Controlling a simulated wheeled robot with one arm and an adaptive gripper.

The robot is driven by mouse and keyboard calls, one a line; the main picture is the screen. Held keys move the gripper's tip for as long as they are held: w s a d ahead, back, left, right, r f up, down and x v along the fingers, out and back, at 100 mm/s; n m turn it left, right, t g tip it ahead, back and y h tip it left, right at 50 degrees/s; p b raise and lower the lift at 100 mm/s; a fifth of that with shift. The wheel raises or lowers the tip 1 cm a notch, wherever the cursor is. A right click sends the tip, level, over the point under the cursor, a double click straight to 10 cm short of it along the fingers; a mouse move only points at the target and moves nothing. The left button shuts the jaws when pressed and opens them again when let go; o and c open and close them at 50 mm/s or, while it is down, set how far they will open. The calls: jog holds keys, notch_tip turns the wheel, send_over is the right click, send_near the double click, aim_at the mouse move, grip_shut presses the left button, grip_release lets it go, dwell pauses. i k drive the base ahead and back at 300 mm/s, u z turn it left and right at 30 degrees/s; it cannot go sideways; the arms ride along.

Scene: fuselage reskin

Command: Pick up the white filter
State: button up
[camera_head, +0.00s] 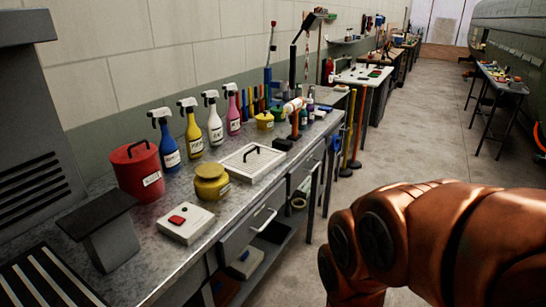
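No thing in the camera_head view is clearly labelled as the white filter. A flat white case (250,163) with a black handle lies mid-bench. A smaller white box (186,223) with a red part on top lies nearer. I cannot tell which of these, if any, is the filter. Copper-coloured links of my arm fill the lower right. My gripper is out of view.
On the bench stand a red canister (138,171), a yellow pot (211,182) and several spray bottles (194,129) along the wall. A grey block-like stand (105,237) is at the near left. The concrete floor (415,125) right of the bench is clear.

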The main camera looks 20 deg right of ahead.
aim_at(248, 165)
jog(key=z, duration=1)
jog(key=i, duration=1.4)
jog(key=u, duration=2.55)
jog(key=i, duration=0.5)
jog(key=z, duration=0.05)
